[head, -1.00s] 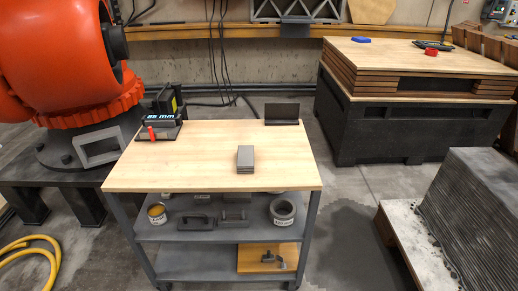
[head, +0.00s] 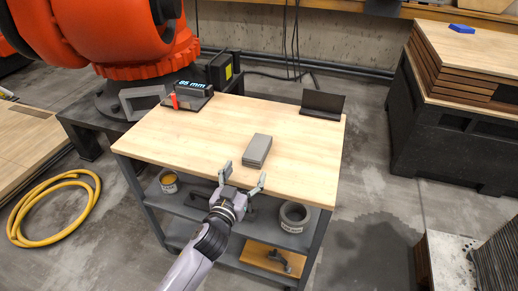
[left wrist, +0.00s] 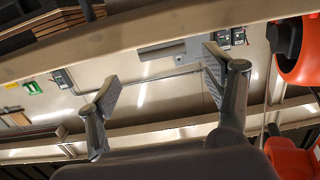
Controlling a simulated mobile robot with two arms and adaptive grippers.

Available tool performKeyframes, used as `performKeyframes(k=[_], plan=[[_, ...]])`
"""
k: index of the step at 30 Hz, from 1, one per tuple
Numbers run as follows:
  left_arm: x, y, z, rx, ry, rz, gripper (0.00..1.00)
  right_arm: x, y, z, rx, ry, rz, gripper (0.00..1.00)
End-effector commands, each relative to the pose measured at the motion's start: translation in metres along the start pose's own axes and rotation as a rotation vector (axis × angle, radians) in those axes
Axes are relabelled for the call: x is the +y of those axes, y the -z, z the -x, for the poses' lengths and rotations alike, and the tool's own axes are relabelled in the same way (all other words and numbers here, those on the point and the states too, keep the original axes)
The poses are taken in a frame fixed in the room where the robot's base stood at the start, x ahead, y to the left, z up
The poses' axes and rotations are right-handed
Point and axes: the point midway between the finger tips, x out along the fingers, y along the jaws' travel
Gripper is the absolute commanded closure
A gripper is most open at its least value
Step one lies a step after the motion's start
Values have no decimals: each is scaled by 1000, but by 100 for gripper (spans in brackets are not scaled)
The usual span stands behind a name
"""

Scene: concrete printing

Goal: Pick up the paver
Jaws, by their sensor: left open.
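The paver (head: 257,150) is a grey rectangular block lying on the light wooden top of the cart (head: 190,140), right of its middle. My left gripper (head: 243,178) is in the head view at the near edge of the cart top, just in front of the paver and apart from it. Its two fingers are spread with nothing between them. In the left wrist view the open fingers (left wrist: 160,88) point toward the upper wall and beams, and the paver is not in that view. My right gripper is not in view.
A display reading 85 mm (head: 190,90) stands at the cart's back left, a dark angled plate (head: 322,104) at its back right. An orange robot arm (head: 140,40) stands behind left.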

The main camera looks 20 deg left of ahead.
Motion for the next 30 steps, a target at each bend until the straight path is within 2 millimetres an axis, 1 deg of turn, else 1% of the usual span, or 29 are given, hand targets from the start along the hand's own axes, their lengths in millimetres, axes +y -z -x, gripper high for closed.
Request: performKeyframes(k=[1,3,7,9,14,21,24,30], plan=[[0,2,-12,2,0,-2,26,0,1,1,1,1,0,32],[0,2,-27,2,0,-1,26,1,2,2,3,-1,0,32],[0,0,-48,-1,0,-1,26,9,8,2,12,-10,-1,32],[0,0,-55,-1,0,-1,26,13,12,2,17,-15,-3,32],[-1,0,-64,-1,0,0,26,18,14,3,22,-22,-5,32],[-6,2,-98,-1,1,-2,26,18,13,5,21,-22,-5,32],[-5,1,-108,-1,0,0,26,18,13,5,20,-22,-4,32],[-5,1,-112,-1,-1,0,26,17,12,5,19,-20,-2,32]])
